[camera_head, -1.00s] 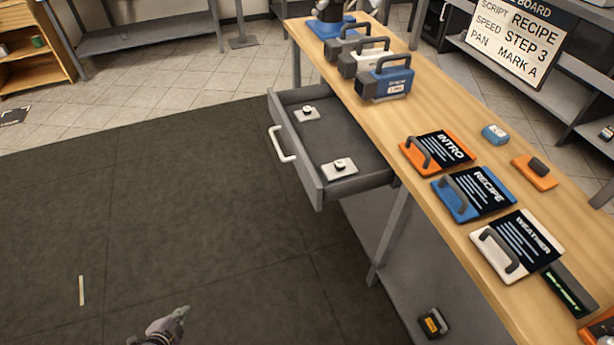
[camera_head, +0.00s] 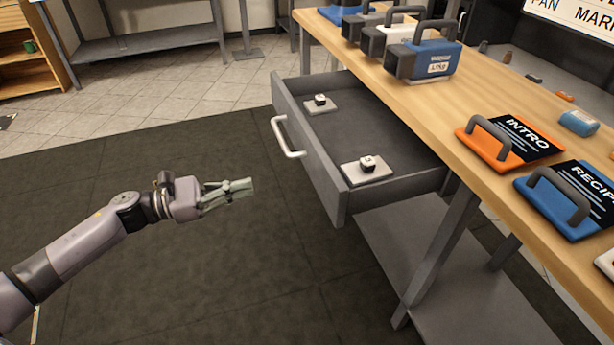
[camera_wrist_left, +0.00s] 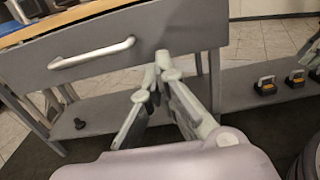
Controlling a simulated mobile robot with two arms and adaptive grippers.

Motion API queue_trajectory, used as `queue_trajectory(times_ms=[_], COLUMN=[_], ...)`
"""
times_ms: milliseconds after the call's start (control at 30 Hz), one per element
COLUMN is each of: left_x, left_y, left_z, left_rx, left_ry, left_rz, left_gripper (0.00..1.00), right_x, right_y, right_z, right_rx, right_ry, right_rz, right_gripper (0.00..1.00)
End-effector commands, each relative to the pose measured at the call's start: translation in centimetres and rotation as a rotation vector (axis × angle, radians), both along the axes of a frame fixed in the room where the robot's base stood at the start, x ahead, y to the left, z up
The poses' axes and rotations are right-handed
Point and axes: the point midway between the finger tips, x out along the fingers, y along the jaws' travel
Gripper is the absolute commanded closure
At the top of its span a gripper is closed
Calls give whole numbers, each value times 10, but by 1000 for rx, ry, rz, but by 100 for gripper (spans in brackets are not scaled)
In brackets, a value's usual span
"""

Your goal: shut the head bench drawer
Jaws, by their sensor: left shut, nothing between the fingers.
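The head bench drawer (camera_head: 335,178) is grey and stands pulled out from the wooden-topped bench (camera_head: 395,105). Two small pale plates with dark-and-white pieces lie inside it, one at the back (camera_head: 320,103) and one nearer the front corner (camera_head: 367,169). Its silver bar handle (camera_head: 286,138) is on the front panel. My left gripper (camera_head: 250,187) is shut and empty, left of the drawer front and below the handle, apart from it. In the left wrist view the gripper (camera_wrist_left: 155,75) points at the drawer front (camera_wrist_left: 190,32), with the handle (camera_wrist_left: 92,53) to its left. My right gripper is not in view.
On the bench top stand grey, white and blue handled boxes (camera_head: 425,55). An orange INTRO board (camera_head: 497,148) and a blue RECIPE board (camera_head: 552,205) lie nearer. A lower shelf (camera_head: 470,290) is under the bench. The dark floor left of the drawer is clear.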

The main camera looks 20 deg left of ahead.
Motion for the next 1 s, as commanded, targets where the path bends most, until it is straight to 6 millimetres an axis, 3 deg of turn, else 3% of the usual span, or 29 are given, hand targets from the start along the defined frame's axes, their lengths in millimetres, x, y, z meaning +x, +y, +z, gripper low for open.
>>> queue_trajectory(times_ms=[600,800,1000], left_x=[64,74,76], left_y=[-92,-108,-111], left_z=[2,1,1], left_rx=[-7,-5,-4], left_ry=[3,4,4], left_rz=[4,5,5], left_gripper=[100,100,100], right_x=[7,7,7], right_y=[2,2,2], right_z=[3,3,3], right_rx=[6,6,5], right_ry=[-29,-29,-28], right_rz=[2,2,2], right_gripper=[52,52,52])
